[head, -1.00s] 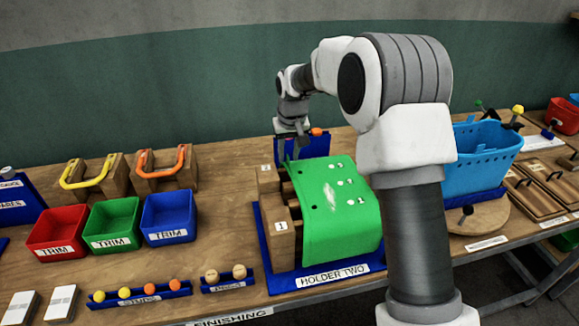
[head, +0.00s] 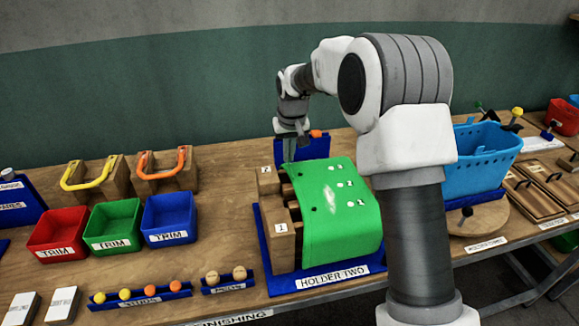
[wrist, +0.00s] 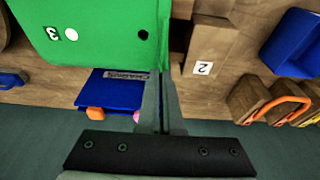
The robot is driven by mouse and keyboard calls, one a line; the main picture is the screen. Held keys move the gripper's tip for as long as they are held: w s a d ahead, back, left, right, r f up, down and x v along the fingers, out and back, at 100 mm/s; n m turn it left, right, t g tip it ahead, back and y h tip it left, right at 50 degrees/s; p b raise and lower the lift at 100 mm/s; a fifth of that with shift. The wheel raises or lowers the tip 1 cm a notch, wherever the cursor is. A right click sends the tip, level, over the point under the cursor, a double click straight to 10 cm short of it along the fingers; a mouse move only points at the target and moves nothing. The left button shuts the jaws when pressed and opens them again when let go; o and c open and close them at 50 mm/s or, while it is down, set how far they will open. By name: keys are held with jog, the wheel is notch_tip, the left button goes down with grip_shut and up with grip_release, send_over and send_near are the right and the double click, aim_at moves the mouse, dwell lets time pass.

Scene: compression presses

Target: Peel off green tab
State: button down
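A bright green sheet (head: 335,220) lies draped over the wooden holder two (head: 283,240), with white dots and number labels on its top. In the wrist view the green sheet (wrist: 90,35) fills the upper left, with a label 3, a white dot and a dark hole. My gripper (head: 298,147) is at the sheet's far left corner. In the wrist view its fingers (wrist: 162,75) are close together along the sheet's right edge, where a narrow darker green strip runs between them. The fingers hide most of that strip, the only part that looks like a tab.
A blue rack (head: 315,146) with an orange knob stands just behind the holder. Red, green and blue trim bins (head: 170,218) stand to the left, with two handled wooden blocks (head: 92,180) behind. A light blue basket (head: 475,160) is on the right. Bare table lies left of the holder.

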jog(key=shift+r+p, duration=1.9)
jog(key=shift+r, duration=0.9)
